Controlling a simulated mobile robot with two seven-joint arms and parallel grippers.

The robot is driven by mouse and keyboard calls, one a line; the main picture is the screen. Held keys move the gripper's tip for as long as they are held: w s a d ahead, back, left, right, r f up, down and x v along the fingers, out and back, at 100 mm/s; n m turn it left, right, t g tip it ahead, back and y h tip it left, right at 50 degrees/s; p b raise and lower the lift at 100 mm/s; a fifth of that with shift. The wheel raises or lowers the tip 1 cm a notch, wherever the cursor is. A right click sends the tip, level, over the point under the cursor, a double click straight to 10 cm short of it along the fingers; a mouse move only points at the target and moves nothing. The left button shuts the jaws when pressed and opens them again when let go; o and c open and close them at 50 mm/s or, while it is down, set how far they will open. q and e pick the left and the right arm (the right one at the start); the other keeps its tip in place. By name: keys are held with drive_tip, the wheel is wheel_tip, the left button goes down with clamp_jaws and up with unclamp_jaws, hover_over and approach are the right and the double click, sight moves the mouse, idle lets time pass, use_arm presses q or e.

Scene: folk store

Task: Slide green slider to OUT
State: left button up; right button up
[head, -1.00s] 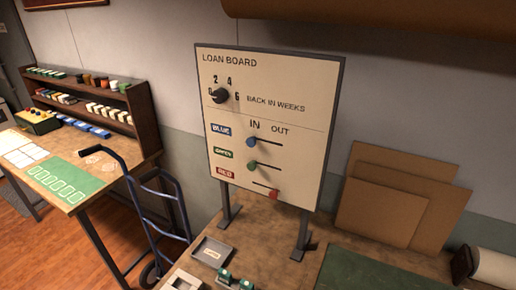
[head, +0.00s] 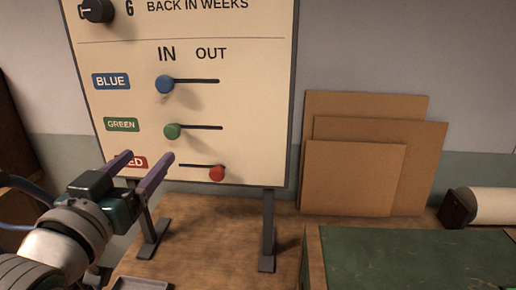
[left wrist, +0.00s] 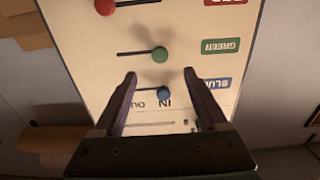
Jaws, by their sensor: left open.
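The green slider (head: 172,131) is a round knob at the left, IN end of its slot on the loan board (head: 250,110). The blue slider (head: 165,84) above it is also at the IN end. The red slider (head: 217,173) below is at the right, OUT end. My left gripper (head: 146,160) is open and empty, below and left of the green slider, covering part of the RED label. In the left wrist view the board appears upside down, and the green slider (left wrist: 159,54) shows beyond the open fingers (left wrist: 160,76), apart from them. My right gripper is not in view.
The board stands on dark legs (head: 268,235) on a wooden table (head: 210,225). Brown panels (head: 355,180) lean against the wall at right. A green mat (head: 420,255) and a paper roll (head: 492,206) are farther right. A dark dial (head: 97,10) is at the board's top.

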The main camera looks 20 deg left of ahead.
sight(171, 133)
use_arm(q)
drive_tip(key=b+x, duration=0.6)
drive_tip(key=x, duration=0.4)
drive_tip(key=shift+w+f+b, duration=0.1)
drive_tip(key=shift+w+b, duration=0.05)
drive_tip(key=shift+b, duration=0.2)
drive_tip(key=shift+w+p, duration=0.1)
drive_tip(key=shift+p, duration=0.2)
drive_tip(key=c, duration=0.9)
